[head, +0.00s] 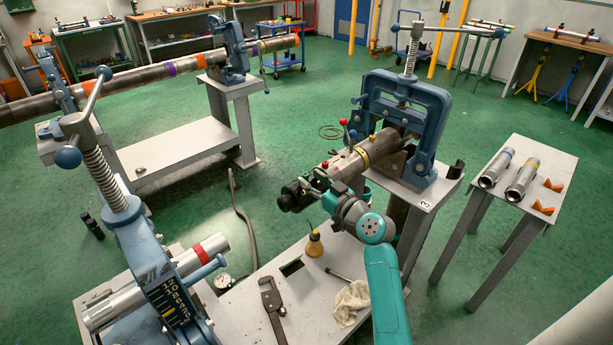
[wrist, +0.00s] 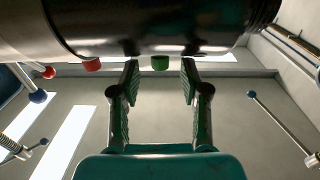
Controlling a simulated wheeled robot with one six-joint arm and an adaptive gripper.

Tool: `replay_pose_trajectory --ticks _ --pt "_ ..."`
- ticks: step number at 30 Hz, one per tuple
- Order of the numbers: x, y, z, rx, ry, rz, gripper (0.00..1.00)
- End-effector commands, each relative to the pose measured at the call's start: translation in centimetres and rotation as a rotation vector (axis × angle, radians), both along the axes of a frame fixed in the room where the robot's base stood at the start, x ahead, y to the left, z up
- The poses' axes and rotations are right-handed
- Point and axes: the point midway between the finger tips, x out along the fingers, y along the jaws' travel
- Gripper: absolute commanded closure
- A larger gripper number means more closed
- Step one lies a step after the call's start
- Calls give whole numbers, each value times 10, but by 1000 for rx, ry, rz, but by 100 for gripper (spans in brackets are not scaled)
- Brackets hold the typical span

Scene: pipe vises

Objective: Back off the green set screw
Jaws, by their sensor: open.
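The green set screw (wrist: 160,62) sticks out of the dark side of the pipe (wrist: 150,28) in the wrist view. My open gripper (wrist: 160,68) has its fingertips on either side of the screw, with a visible gap to each and nothing held. A red screw (wrist: 92,65) sits to its left on the same pipe. In the head view the pipe (head: 352,163) is held in the blue vise (head: 438,120), with a dark fitting (head: 296,194) at its near end. My gripper is mostly hidden there behind my teal wrist, close to that end.
A red-knobbed lever (wrist: 48,72) and a blue-knobbed lever (wrist: 38,96) lie to the left of the screw. On the near bench are an oil can (head: 314,243), a wrench (head: 273,310) and a rag (head: 350,303). A side table (head: 520,160) holds two grey pipes.

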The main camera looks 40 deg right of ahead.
Motion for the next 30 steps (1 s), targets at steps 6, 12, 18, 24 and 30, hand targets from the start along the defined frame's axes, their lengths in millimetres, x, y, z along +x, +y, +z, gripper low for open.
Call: replay_pose_trajectory --ticks 6,12,18,24,30 --pt "-46 0 -1 1 1 -3 55" --pt "-75 1 -1 1 1 -2 55" --pt "-87 2 -1 0 1 0 55" --pt "-88 2 0 0 1 0 55" --pt "-87 2 -1 0 1 0 55"
